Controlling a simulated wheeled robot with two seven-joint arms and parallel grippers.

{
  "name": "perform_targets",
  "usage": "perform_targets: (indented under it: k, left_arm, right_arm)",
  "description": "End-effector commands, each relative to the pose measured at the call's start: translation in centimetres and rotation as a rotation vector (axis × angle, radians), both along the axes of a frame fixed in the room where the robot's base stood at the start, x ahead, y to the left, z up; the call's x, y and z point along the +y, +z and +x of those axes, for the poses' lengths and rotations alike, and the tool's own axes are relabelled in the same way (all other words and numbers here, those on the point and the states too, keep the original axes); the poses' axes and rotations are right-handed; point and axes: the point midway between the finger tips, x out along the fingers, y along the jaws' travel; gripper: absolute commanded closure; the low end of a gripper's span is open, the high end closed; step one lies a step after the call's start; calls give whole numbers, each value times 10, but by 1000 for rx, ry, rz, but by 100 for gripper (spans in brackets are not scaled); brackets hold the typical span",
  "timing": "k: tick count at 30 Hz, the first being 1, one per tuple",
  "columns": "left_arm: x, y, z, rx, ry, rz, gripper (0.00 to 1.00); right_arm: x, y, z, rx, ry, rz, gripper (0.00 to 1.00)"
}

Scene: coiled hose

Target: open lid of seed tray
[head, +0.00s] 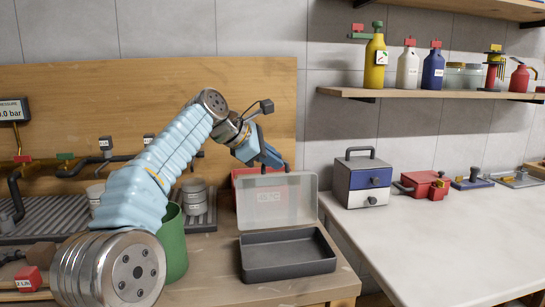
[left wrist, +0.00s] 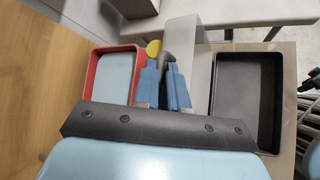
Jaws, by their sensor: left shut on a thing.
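The seed tray (head: 290,275) is a dark grey rectangular box on the wooden bench, with its inside showing empty. Its translucent lid (head: 293,203) stands up at the tray's back edge. In the left wrist view, the tray (left wrist: 247,132) is at the right and the lid (left wrist: 197,75) shows nearly edge-on beside it. My left gripper (head: 270,158) reaches over the lid's top from behind. In the left wrist view its blue fingers (left wrist: 165,88) are shut on a dark grip at the lid; the fingers partly hide the contact. My right gripper is not seen.
A red tray (left wrist: 97,72) lies behind the lid. A green pot (head: 174,250) stands left of the tray, below my left arm. A grey box with blue drawer (head: 367,182) and red case (head: 425,187) stand right. The white counter's front (head: 440,245) is clear.

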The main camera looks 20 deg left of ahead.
Motion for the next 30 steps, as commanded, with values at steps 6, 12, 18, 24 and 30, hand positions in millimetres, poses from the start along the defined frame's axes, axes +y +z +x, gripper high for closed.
perform_targets:
  k: [6,12,18,24,30]
  left_arm:
    - [0,-7,0,19,-2,0,100]
    - [-1,-7,0,19,-3,1,81]
    - [-1,-5,0,15,-4,0,66]
    - [-1,-3,-1,12,-4,0,66]
    - [11,15,-19,4,-1,0,66]
  right_arm:
    - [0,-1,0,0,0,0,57]
    - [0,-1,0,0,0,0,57]
    - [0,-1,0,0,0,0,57]
    - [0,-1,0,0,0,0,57]
    - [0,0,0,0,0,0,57]
